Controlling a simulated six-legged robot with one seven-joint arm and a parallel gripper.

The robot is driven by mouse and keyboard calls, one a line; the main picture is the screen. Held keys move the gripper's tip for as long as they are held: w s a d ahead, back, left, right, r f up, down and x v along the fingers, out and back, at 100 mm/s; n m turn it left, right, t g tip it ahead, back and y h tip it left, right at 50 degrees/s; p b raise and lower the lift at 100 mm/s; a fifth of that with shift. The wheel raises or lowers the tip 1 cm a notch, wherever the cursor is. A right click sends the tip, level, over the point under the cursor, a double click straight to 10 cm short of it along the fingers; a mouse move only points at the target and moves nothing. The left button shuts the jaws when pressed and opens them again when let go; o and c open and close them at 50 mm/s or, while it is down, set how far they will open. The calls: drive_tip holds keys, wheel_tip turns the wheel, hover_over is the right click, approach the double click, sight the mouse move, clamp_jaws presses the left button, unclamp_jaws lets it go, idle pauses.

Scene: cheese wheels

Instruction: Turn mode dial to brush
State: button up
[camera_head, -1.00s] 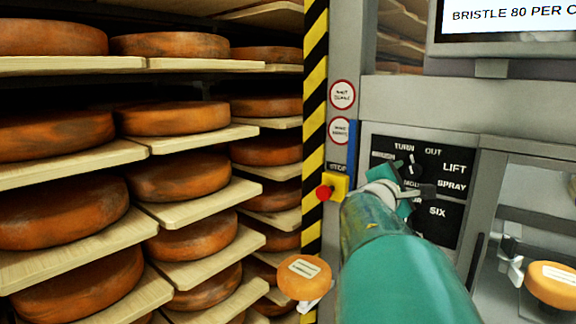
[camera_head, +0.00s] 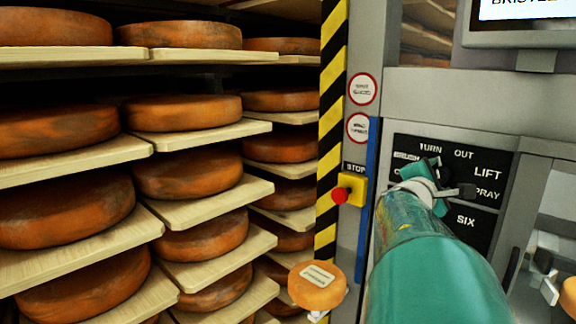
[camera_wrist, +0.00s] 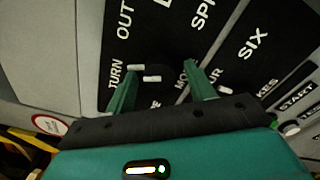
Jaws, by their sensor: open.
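The black control panel (camera_head: 484,158) carries white labels: TURN, OUT, LIFT, SPRAY, SIX and a partly covered BRUSH label (camera_head: 406,156). My gripper (camera_head: 446,180) is in front of the panel, covering the area below TURN. In the wrist view, my gripper (camera_wrist: 158,68) is open, its two green fingers pointing at the panel. A dark knob with white marks (camera_wrist: 150,73), apparently the mode dial, shows between the fingers. A partly hidden MODE label is beside the right finger. I cannot tell whether the fingers touch the knob, or exactly where it points.
A red stop button on a yellow box (camera_head: 346,190) is left of the panel. Shelves of cheese wheels (camera_head: 188,172) fill the left side. An orange wheel (camera_head: 317,285) is low in front. A screen (camera_head: 524,10) hangs above right. A START label (camera_wrist: 298,96) is at right in the wrist view.

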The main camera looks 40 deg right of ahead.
drive_tip(key=shift+s+r, duration=0.2)
drive_tip(key=shift+s, duration=0.1)
drive_tip(key=shift+w+d+f, duration=0.1)
drive_tip(key=shift+w+d, duration=0.05)
drive_tip(key=shift+w, duration=0.05)
drive_tip(key=shift+s, duration=0.2)
drive_tip(key=shift+w, duration=0.2)
drive_tip(key=c, duration=0.5)
drive_tip(key=shift+s, duration=0.1)
drive_tip(key=c, duration=0.4)
drive_tip(key=shift+c, duration=0.3)
